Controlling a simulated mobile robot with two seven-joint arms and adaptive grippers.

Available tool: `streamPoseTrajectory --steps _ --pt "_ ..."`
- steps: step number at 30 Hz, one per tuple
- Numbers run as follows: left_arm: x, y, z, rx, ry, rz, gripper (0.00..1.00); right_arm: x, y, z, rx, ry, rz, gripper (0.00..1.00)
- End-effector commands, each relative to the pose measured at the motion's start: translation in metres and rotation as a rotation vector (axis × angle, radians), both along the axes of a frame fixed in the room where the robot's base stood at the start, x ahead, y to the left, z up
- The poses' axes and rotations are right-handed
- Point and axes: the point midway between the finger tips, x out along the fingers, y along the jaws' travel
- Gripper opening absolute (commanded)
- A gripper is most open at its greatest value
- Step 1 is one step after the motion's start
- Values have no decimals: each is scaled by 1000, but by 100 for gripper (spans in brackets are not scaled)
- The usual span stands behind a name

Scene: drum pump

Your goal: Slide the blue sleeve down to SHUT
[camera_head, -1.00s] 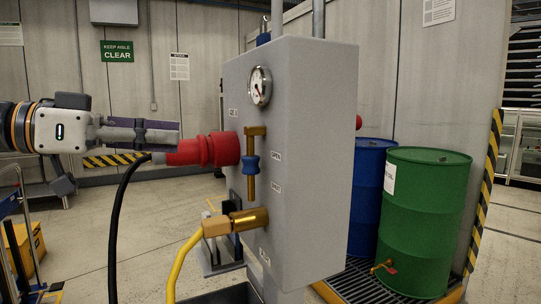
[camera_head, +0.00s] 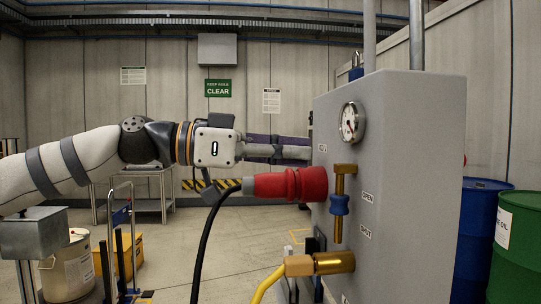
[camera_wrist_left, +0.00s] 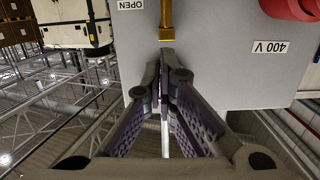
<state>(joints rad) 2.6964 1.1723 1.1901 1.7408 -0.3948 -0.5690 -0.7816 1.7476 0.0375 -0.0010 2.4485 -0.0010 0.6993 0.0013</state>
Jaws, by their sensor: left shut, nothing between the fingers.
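The blue sleeve (camera_head: 339,204) sits around a slim upright brass rod (camera_head: 338,230) on the front of the grey cabinet (camera_head: 405,130). It is level with the OPEN label (camera_head: 367,197) and above the SHUT label (camera_head: 365,232). My left gripper (camera_head: 306,148) is shut and empty, pointing right, above the red plug and up and left of the sleeve. In the left wrist view its fingertips (camera_wrist_left: 166,55) lie just below the brass fitting (camera_wrist_left: 166,30); I cannot tell whether they touch it. The sleeve does not show there. My right gripper is not in view.
The red plug (camera_head: 290,184) with its black cable lies just below my left gripper. A brass coupling (camera_head: 335,263) with a yellow hose is below the rod. A gauge (camera_head: 351,122) is above. Blue (camera_head: 475,235) and green (camera_head: 518,245) drums stand at right.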

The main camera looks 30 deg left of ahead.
Motion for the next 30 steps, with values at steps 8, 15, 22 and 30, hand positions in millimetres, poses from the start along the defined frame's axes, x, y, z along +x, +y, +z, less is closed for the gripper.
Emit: streamPoseTrajectory --steps 8,15,22,30 --pt "22 -31 -25 -1 5 0 0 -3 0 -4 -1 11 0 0" --pt "24 -33 -42 0 0 1 0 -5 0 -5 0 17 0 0" --pt "23 -33 -42 0 -1 1 0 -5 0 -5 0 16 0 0" --pt "26 -33 -66 0 9 0 0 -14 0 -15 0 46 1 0"
